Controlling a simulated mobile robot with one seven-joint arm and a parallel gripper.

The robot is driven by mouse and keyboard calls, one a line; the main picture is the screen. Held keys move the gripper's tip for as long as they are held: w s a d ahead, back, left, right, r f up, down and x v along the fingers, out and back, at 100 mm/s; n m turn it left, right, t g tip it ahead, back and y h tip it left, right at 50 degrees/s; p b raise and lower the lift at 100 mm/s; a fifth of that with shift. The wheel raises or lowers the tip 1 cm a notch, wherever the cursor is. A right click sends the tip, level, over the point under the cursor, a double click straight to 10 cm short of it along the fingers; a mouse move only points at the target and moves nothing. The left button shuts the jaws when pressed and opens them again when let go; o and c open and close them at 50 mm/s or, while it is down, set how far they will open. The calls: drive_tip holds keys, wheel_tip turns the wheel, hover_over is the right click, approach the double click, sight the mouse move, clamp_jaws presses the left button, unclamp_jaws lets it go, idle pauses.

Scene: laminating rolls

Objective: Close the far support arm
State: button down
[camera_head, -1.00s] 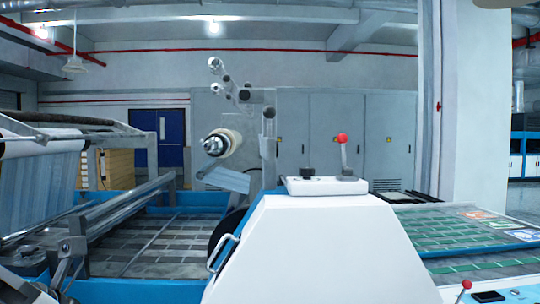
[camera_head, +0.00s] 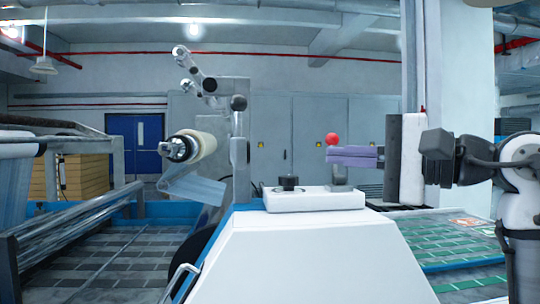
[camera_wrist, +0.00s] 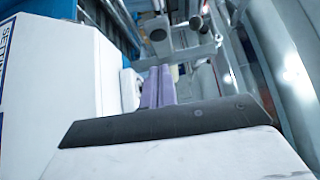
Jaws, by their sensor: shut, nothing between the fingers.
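A grey metal arm with dark round joints (camera_head: 207,82) reaches up and left from an upright post (camera_head: 238,140) behind the white machine housing; I cannot tell for sure that it is the far support arm. A roll on a shaft (camera_head: 195,146) sticks out left below it. My gripper (camera_head: 328,156) comes in from the right, with purple fingers shut and empty, pointing left. It is clear of the post, with a gap between. The fingers also show in the wrist view (camera_wrist: 159,72), pointing toward metal machine parts (camera_wrist: 182,45).
The white housing (camera_head: 310,250) fills the lower middle. A red ball-topped lever (camera_head: 332,140) and a black knob (camera_head: 288,183) stand on it, near my fingers. A roller frame (camera_head: 85,220) is at left, a green-patterned bed (camera_head: 450,240) at right.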

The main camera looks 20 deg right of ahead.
drive_tip(key=p, duration=0.2)
approach(237, 132)
wheel_tip(237, 132, down, 3)
drive_tip(key=w+d, duration=0.1)
drive_tip(key=d, duration=0.1)
drive_tip(key=a, duration=0.1)
drive_tip(key=w+a, duration=0.1)
drive_tip(key=a, duration=0.1)
drive_tip(key=a+p, duration=0.1)
drive_tip(key=shift+w+a+f, duration=0.15)
drive_tip(key=shift+w+f, duration=0.1)
drive_tip(key=shift+w, duration=0.15)
drive_tip(key=shift+h, duration=0.3)
